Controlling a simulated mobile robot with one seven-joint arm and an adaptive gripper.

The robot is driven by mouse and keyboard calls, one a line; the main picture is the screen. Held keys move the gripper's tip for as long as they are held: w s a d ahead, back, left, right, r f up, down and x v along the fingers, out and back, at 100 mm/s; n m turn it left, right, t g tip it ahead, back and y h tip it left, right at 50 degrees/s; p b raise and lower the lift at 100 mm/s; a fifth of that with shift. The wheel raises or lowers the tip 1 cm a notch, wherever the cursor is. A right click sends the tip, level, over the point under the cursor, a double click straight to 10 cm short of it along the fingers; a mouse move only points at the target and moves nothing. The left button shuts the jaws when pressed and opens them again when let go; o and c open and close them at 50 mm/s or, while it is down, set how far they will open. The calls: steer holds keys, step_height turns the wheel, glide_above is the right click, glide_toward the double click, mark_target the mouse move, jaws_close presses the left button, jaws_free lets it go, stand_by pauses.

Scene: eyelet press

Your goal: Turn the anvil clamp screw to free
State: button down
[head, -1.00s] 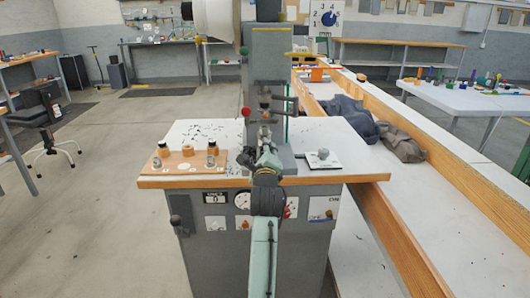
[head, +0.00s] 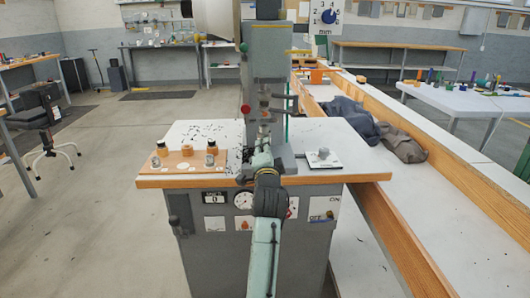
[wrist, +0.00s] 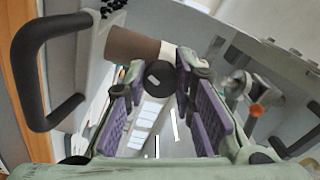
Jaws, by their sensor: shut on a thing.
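The grey eyelet press (head: 267,75) stands on a bench-top cabinet, its column in the middle of the head view. My gripper (head: 262,146) is at the lower front of the press, and its fingers are hard to make out there. In the wrist view my gripper (wrist: 160,84) has its purple-padded fingers closed on a dark round knob (wrist: 160,79) with a small pale mark, which I take to be the anvil clamp screw. A brown cylinder (wrist: 132,45) with a pale end lies just beyond the left finger. The knob's far side is hidden.
A black looped handle (wrist: 37,78) is close on the left in the wrist view; a steel part with an orange piece (wrist: 257,109) is at right. A wooden board (head: 172,166) with small parts lies left of the press; a plate with a knob (head: 323,158) lies right.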

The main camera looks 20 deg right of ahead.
steer(key=n+b, duration=0.1)
steer(key=n, duration=0.4)
steer(key=shift+n, duration=0.4)
steer(key=n+b, duration=0.1)
steer(key=n, duration=0.5)
steer(key=shift+n+y, duration=0.3)
steer(key=n+b, duration=0.1)
steer(key=n, duration=0.4)
steer(key=shift+n+b, duration=0.3)
steer(key=shift+b, duration=0.1)
steer(key=n+b, duration=0.1)
steer(key=n, duration=0.4)
steer(key=shift+n+y, duration=0.3)
steer(key=shift+y, duration=0.1)
steer(key=c, duration=1.3)
jaws_free()
